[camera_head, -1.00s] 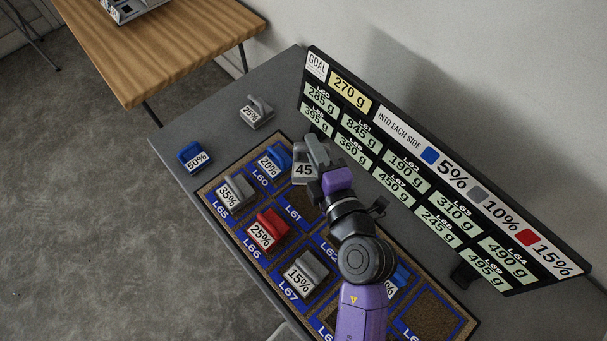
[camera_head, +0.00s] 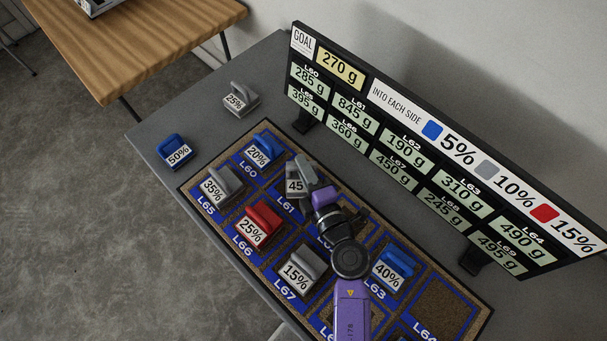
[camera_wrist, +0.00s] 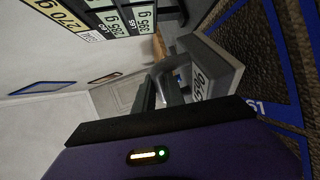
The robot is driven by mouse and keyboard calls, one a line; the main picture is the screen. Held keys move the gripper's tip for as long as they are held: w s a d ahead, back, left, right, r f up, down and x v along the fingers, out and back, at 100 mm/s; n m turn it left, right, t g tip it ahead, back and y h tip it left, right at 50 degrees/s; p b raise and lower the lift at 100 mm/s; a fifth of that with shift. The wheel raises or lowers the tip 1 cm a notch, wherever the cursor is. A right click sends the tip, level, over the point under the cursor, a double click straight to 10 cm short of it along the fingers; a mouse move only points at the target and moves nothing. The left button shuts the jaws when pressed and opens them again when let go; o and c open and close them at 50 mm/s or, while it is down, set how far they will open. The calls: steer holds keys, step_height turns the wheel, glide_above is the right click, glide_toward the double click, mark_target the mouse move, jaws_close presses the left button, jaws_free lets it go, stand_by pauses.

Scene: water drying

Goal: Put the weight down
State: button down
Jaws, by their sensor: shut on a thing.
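My gripper (camera_head: 308,172) is shut on the handle of a grey weight (camera_head: 294,187), whose label reads 45 in the head view; the rest of the label is covered.
Blue 20% (camera_head: 260,150), grey 35% (camera_head: 221,187), red 25% (camera_head: 260,225), grey 15% (camera_head: 303,268) and blue 40% (camera_head: 392,270) weights stand on the mat. Blue 50% (camera_head: 175,151) and grey 25% (camera_head: 240,99) weights stand off it. A sign board (camera_head: 420,150) rises behind.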

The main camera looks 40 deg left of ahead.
steer(key=shift+f+b, duration=0.65)
steer(key=shift+f, duration=0.9)
steer(key=shift+f, duration=0.1)
steer(key=c, duration=1.4)
jaws_free()
steer(key=v, duration=1.2)
steer(key=shift+p, duration=0.4)
steer(key=shift+s, duration=0.1)
